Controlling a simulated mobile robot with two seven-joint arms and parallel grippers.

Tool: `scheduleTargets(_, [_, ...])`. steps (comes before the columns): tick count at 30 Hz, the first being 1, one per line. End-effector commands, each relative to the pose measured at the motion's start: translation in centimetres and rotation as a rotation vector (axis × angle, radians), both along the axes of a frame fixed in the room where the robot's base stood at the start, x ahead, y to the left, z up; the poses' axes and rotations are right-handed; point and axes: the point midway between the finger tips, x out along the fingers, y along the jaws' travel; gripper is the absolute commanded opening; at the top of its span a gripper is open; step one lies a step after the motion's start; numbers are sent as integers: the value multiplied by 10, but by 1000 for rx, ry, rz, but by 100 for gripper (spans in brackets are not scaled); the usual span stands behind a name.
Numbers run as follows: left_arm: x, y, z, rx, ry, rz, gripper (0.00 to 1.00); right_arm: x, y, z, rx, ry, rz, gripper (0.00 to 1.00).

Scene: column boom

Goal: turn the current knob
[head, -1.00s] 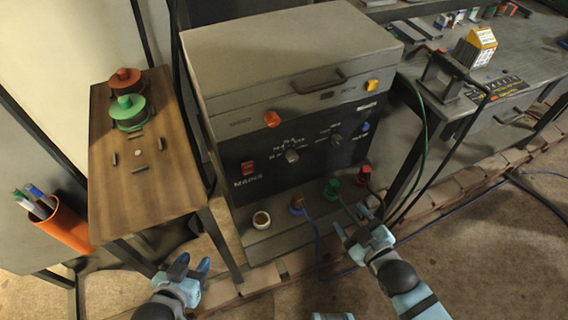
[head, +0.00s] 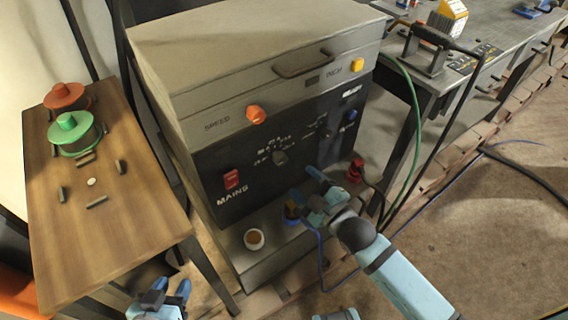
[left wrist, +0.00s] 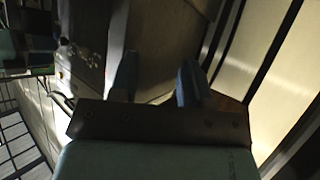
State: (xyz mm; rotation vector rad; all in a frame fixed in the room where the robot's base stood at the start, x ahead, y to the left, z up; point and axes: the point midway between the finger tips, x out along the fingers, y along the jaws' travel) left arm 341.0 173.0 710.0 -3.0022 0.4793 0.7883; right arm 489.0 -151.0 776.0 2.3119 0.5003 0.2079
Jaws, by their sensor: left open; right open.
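The dark front panel (head: 240,160) of a grey machine carries two small grey knobs, one at its middle (head: 280,157) and one further right (head: 325,131). Their labels are too blurred to read, so I cannot tell which is the current knob. My right gripper (head: 309,186) is open and empty, in front of the panel's lower right part and below the knobs, seemingly apart from them. My left gripper (head: 172,287) is open and empty, low at the left near the wooden table's leg. Its fingers also show apart in the left wrist view (left wrist: 157,82).
A red MAINS switch (head: 232,179), an orange button (head: 256,114) and a yellow one (head: 329,65) are on the machine. Sockets with a blue cable (head: 320,255) lie along its lower ledge. A wooden table (head: 120,220) stands left, a workbench (head: 480,75) right.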

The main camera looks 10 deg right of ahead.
Motion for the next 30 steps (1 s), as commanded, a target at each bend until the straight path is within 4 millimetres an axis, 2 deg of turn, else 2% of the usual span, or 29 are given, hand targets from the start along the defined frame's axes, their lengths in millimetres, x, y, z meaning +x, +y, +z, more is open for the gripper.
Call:
scheduleTargets(1, [0,0,-2,-2,-3,1,43,12,5,-1,3,-4,-1,61])
scheduleTargets(6, [2,0,0,-9,-13,1,43,43,19,-1,1,-3,-1,61])
scheduleTargets(12, [3,0,3,-15,-25,2,43,66,30,-1,1,0,-1,61])
scheduleTargets(24, [3,0,2,-14,-23,0,43,73,33,0,1,0,0,61])
scheduleTargets(25, [3,0,2,-14,-23,0,43,73,33,0,1,0,0,59])
scheduleTargets(30, [3,0,2,-14,-22,0,43,73,33,0,1,1,-1,20])
